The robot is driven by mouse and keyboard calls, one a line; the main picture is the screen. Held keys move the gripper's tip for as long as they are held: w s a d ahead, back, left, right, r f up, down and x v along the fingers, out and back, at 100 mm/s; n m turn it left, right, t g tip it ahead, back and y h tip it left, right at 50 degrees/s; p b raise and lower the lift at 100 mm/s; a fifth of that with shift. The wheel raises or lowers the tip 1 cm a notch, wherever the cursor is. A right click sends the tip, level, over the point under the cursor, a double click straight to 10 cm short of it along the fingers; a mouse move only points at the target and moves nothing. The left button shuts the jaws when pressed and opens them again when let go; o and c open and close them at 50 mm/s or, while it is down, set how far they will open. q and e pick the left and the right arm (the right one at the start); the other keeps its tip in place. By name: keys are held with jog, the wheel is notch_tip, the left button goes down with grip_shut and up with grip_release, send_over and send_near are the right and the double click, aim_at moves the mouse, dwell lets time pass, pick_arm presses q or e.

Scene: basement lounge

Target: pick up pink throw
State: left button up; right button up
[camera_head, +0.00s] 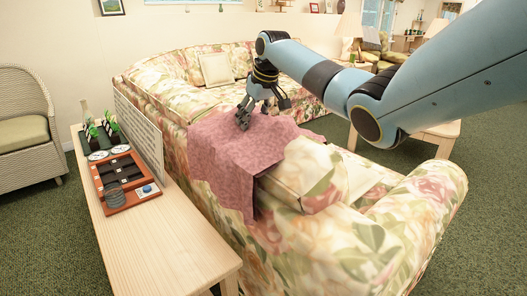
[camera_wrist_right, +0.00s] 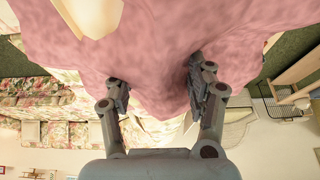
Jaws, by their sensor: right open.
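The pink throw (camera_head: 235,155) is draped over the back of the floral sofa (camera_head: 290,240), with one part hanging down the rear side. My right gripper (camera_head: 257,115) is at the throw's upper edge, over the sofa back. In the right wrist view the throw (camera_wrist_right: 165,40) fills the upper part, and the open fingers of my right gripper (camera_wrist_right: 158,90) stand apart with pink cloth in front of and between them. I cannot tell whether the fingertips touch the cloth. My left gripper is not in view.
A light wooden console table (camera_head: 150,240) stands behind the sofa, holding a brown tray (camera_head: 125,182) and small plants. A wicker chair (camera_head: 25,125) is at the left. A pale side table (camera_head: 430,135) stands beyond the sofa. Green carpet is open at the lower right.

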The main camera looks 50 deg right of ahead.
jog(key=shift+w+f, duration=0.2)
jog(key=shift+f, duration=0.3)
jog(key=shift+f, duration=0.2)
dwell(0.4)
jog(key=shift+c, duration=0.2)
grip_shut()
